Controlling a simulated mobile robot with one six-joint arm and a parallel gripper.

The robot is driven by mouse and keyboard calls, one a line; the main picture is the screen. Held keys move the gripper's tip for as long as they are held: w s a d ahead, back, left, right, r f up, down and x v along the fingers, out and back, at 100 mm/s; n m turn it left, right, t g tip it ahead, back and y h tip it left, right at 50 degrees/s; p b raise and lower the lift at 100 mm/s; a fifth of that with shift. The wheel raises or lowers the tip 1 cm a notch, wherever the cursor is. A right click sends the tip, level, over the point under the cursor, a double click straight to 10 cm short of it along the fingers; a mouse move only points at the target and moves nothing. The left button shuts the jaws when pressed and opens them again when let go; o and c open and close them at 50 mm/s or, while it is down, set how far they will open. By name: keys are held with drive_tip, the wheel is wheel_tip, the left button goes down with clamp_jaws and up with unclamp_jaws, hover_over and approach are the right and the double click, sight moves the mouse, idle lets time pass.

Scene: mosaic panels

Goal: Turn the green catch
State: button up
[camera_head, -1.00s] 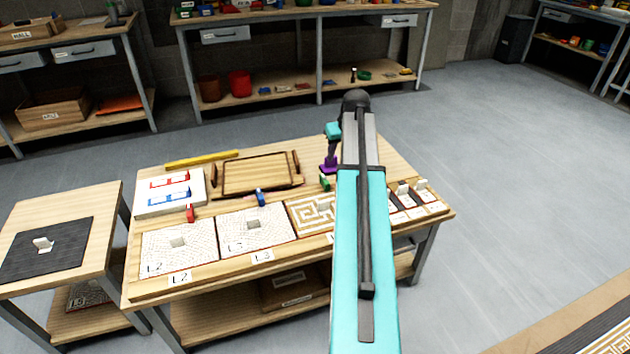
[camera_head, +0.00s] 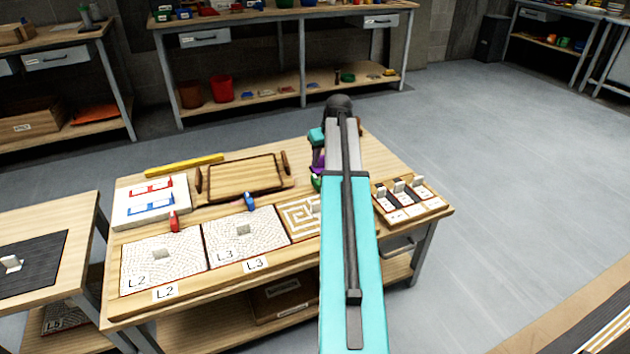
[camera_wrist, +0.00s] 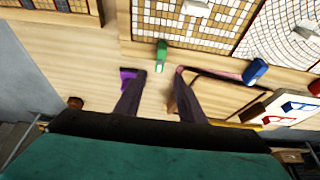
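The green catch (camera_head: 316,182) sits at the back edge of the mosaic panel with the gold maze pattern (camera_head: 299,218), partly hidden by my arm in the head view. In the wrist view, the green catch (camera_wrist: 161,55) is small and upright in the picture, just beyond the fingertips and between their lines. My gripper (camera_wrist: 155,72) is open and empty, with a gap to the catch. In the head view my gripper (camera_head: 318,162) is mostly behind my arm; a purple part shows just behind the catch.
A blue catch (camera_head: 250,201) and a red catch (camera_head: 174,221) stand along the same edge to the left. A wooden tray (camera_head: 245,177) lies behind them. A white board with red and blue handles (camera_head: 124,212) is at far left. A slotted block (camera_head: 438,203) is at right.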

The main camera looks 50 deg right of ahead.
sight(317, 179)
drive_tip(key=shift+f, duration=0.15)
drive_tip(key=b+x, duration=0.2)
drive_tip(key=x, duration=1.1)
drive_tip(key=shift+w+f, duration=0.15)
drive_tip(key=shift+f, duration=0.05)
clamp_jaws()
